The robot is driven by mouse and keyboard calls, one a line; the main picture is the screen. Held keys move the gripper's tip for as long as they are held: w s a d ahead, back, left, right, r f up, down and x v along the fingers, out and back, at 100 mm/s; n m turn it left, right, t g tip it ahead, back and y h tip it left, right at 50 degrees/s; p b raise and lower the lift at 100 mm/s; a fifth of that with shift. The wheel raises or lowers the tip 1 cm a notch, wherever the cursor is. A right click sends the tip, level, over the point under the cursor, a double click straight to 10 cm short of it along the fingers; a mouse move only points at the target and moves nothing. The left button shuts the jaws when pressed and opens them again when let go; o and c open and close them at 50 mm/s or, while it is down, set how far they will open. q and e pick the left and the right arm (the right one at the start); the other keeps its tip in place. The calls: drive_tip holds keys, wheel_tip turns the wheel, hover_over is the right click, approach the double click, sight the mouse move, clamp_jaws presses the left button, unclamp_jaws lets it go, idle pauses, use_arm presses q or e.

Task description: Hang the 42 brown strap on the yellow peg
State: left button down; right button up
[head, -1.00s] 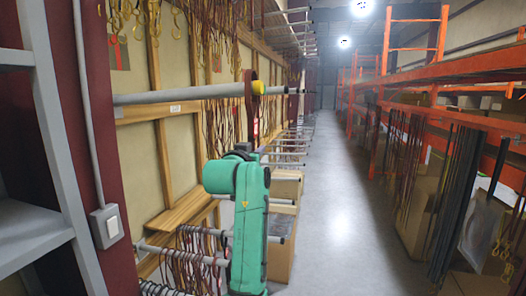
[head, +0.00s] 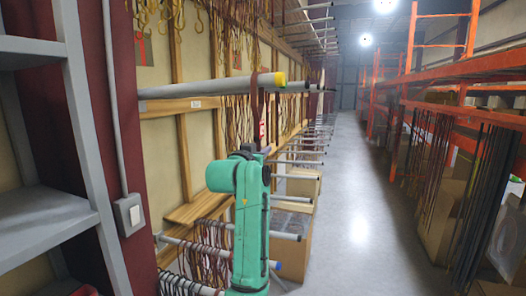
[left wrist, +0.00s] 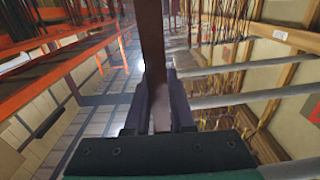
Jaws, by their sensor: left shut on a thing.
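The yellow-tipped peg (head: 205,88) is a grey bar that runs out from the left, with its yellow end cap (head: 280,80) at the right. The brown strap (head: 256,100) crosses the peg just left of the cap. Its top shows slightly above the bar, and its lower part runs down to my left gripper (head: 250,150). I cannot tell whether it loops around the bar or only passes in front. In the left wrist view the strap (left wrist: 152,45) rises from between the closed fingers (left wrist: 160,115). My right gripper is not in view.
Other pegs with hanging straps (head: 215,240) are below and behind along the left wall. A grey shelf (head: 45,225) stands at the near left. Orange racks (head: 460,65) line the right. The aisle floor (head: 355,220) between is clear.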

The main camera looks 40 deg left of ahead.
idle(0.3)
use_arm(q)
drive_tip(key=c, duration=0.7)
unclamp_jaws()
drive_tip(key=shift+s, duration=0.1)
drive_tip(key=b+v, duration=0.6)
drive_tip(key=v, duration=0.8)
drive_tip(key=shift+s+d+b, duration=0.15)
drive_tip(key=shift+s+b, duration=0.1)
drive_tip(key=shift+b, duration=0.05)
drive_tip(key=shift+w, duration=0.1)
